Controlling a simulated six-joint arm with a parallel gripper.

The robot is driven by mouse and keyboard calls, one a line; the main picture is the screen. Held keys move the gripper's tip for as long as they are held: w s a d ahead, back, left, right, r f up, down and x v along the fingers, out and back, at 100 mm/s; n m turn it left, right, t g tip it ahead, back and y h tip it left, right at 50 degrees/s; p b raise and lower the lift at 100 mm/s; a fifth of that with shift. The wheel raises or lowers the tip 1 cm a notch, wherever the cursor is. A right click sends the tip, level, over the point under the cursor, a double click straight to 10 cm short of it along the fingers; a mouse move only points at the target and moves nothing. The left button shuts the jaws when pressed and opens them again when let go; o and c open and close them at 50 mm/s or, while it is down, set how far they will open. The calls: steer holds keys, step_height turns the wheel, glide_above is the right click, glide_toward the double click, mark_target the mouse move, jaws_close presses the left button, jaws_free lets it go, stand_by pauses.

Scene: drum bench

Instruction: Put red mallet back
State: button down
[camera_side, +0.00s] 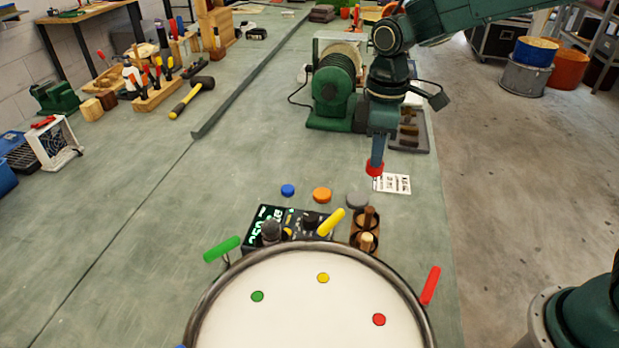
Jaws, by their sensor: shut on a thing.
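My gripper (377,155) points down above the bench, right of the middle. It is shut on the red mallet (375,168), which shows as a small red shape at the fingertips. The mallet's handle cannot be made out clearly. Below and slightly left of it is a brown wooden holder (358,238) with two upright wooden pegs or handles. The held mallet is apart from this holder.
A drum (290,315) with coloured dots and coloured rim handles fills the front. The left bench middle is clear.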

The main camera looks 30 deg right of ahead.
step_height(320, 180, down, 10)
steer(key=shift+r, duration=0.2)
steer(key=shift+f, duration=2.1)
steer(key=shift+f, duration=0.2)
steer(key=c, duration=1.4)
jaws_free()
steer(key=shift+o, duration=0.2)
steer(key=shift+r, duration=0.15)
step_height(320, 180, up, 11)
steer(key=shift+r, duration=0.6)
